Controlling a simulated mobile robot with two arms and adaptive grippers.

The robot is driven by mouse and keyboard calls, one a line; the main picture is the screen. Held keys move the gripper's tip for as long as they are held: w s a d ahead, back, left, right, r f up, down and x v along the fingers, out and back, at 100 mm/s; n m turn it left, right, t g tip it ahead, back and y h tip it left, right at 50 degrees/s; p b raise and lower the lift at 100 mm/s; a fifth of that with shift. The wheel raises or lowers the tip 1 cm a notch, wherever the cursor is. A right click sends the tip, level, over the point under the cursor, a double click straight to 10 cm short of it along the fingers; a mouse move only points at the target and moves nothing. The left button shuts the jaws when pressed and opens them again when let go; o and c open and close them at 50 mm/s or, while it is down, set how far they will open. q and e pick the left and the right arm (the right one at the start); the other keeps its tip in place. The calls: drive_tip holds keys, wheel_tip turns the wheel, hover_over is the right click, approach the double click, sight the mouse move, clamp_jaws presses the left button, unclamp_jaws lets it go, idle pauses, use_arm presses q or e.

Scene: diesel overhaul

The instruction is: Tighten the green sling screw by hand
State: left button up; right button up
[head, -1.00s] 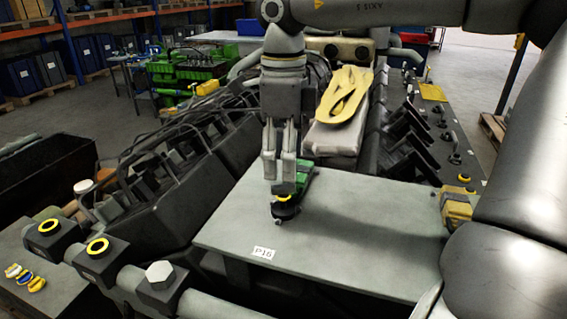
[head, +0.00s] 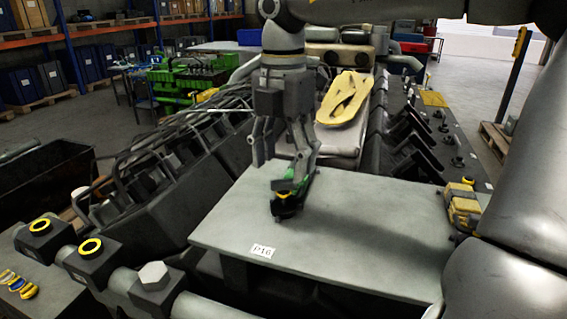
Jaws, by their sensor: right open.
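The green sling screw (head: 287,188) sits on the grey plate marked P16 (head: 340,235), near its left side. I see a green part with a yellow band and a dark lower piece. My right gripper (head: 280,170) points down just above it with its fingers spread apart. One finger is to the left of the screw, clear of it. The other finger partly hides the green part, and I cannot tell whether it touches it. My left gripper is not in view.
A yellow block (head: 463,208) stands at the plate's right edge. Dark engine parts and pipes (head: 160,165) flank the plate on the left. Black brackets (head: 410,150) line the right side.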

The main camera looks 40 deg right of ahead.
sight(284, 181)
drive_tip(key=m, duration=0.4)
drive_tip(key=shift+f, duration=0.2)
drive_tip(key=m+b, duration=0.1)
drive_tip(key=m, duration=0.3)
drive_tip(key=shift+m, duration=0.3)
drive_tip(key=n, duration=0.5)
drive_tip(key=shift+p, duration=0.3)
drive_tip(key=n, duration=0.5)
drive_tip(key=shift+p, duration=0.35)
drive_tip(key=shift+n, duration=0.6)
drive_tip(key=n+p, duration=0.2)
drive_tip(key=n, duration=0.1)
drive_tip(key=shift+a+r, duration=0.1)
drive_tip(key=shift+r, duration=0.1)
drive_tip(key=n+p, duration=0.7)
drive_tip(key=n, duration=0.4)
drive_tip(key=shift+r+n+p, duration=0.1)
drive_tip(key=shift+n+p, duration=0.3)
drive_tip(key=shift+f+n, duration=0.35)
drive_tip(key=shift+n, duration=0.95)
drive_tip(key=n, duration=0.7)
wheel_tip(284, 181, down, 5)
drive_tip(key=b, duration=0.5)
